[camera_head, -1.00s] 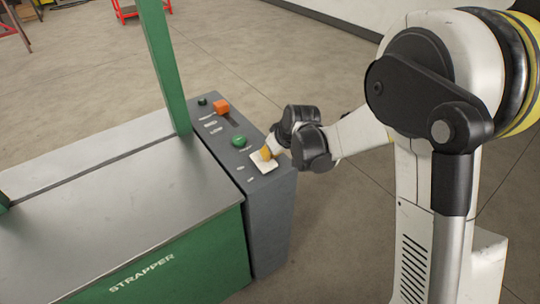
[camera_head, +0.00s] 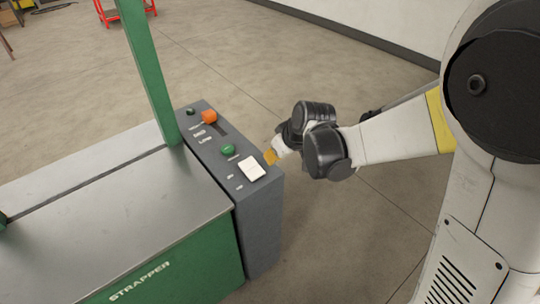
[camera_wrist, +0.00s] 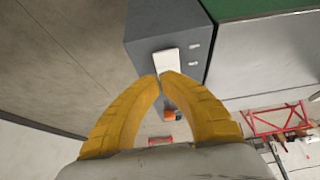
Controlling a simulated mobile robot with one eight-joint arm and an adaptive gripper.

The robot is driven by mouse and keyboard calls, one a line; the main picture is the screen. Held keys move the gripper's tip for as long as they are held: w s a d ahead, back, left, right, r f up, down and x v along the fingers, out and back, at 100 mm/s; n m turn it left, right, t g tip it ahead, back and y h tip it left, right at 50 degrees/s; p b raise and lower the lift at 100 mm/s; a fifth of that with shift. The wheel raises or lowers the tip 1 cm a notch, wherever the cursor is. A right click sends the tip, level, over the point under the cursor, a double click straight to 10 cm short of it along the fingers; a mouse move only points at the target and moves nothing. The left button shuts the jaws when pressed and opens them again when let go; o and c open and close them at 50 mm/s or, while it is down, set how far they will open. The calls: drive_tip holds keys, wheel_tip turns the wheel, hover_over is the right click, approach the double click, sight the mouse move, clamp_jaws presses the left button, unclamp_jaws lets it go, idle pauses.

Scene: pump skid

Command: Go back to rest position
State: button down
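My gripper (camera_head: 271,156) has yellow fingers and is near the right edge of the grey control panel (camera_head: 262,215), just right of the white rocker switch (camera_head: 252,168). In the wrist view, the fingertips (camera_wrist: 163,76) come together with nothing seen between them. The white switch (camera_wrist: 168,62) shows just beyond the tips there. I cannot tell the exact gap, but the head view shows the gripper apart from the switch. The fingers hide part of the panel in the wrist view.
The green strapper machine (camera_head: 185,265) with a flat metal top and a green upright post (camera_head: 148,70) stands at left. The panel carries an orange knob (camera_head: 209,116) and green buttons (camera_head: 228,149). A red stand (camera_head: 120,10) is far back. Floor right of the panel is clear.

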idle(0.4)
drive_tip(key=s+d+r+m+t+h, duration=0.1)
drive_tip(key=s+d+r+m, duration=0.2)
drive_tip(key=s, duration=0.7)
drive_tip(key=s+d+r+m+t+h, duration=0.1)
drive_tip(key=s+d+r+m+h, duration=0.1)
drive_tip(key=s+d+r, duration=0.5)
drive_tip(key=s+d+m+b, duration=0.1)
drive_tip(key=s+d, duration=0.2)
drive_tip(key=s, duration=0.1)
drive_tip(key=shift+s+r+m, duration=0.15)
drive_tip(key=shift+r+m, duration=0.2)
drive_tip(key=shift+m, duration=0.05)
